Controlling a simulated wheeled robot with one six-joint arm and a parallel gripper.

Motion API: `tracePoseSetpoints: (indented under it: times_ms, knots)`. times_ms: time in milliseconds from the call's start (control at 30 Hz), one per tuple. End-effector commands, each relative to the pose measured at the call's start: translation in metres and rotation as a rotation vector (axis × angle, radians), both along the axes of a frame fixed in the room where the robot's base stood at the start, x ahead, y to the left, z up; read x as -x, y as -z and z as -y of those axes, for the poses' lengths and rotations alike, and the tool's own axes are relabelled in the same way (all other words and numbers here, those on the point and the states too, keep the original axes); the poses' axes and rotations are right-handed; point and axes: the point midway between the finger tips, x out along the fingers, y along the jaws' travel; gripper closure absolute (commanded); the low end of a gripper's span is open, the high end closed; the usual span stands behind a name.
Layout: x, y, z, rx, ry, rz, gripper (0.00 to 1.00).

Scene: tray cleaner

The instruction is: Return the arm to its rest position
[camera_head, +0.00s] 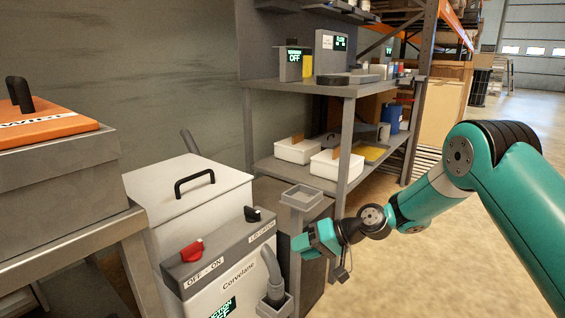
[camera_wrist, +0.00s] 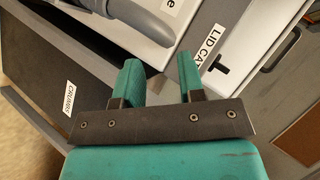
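My teal arm (camera_head: 430,203) reaches in from the right and is bent at the elbow. My gripper (camera_head: 303,243) is in front of the white and grey tray cleaner's right side, near the grey hose nozzle. In the wrist view my gripper (camera_wrist: 160,76) has two teal fingers spread apart with nothing between them. The tray cleaner (camera_head: 240,285) has a closed white lid (camera_head: 190,200) with a black handle. Its panel carries a red knob (camera_head: 192,250) and a black knob (camera_head: 253,214). The nozzle (camera_head: 272,275) stands in a holder at the cleaner's side.
A small grey square-topped post (camera_head: 302,197) stands close behind my gripper. A shelf (camera_head: 340,90) with white bins and boxes is behind. A bench (camera_head: 75,235) with an orange-topped box is at left. The wrist view shows a dark surface labelled CRUMBS (camera_wrist: 60,85). Open floor lies at right.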

Motion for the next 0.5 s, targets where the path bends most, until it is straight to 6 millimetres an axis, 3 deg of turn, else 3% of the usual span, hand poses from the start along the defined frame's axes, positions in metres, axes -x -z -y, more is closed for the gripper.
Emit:
tracePoseSetpoints:
  times_ms: [33, 200, 400, 500]
  knots:
    - [0.013, -0.031, -0.002, 0.045, -0.031, 0.019, 0.64]
    - [0.071, -0.102, 0.002, 0.201, -0.124, 0.045, 0.64]
    - [0.161, -0.164, 0.021, 0.378, -0.212, 0.064, 0.64]
    - [0.208, -0.183, 0.036, 0.458, -0.245, 0.069, 0.64]
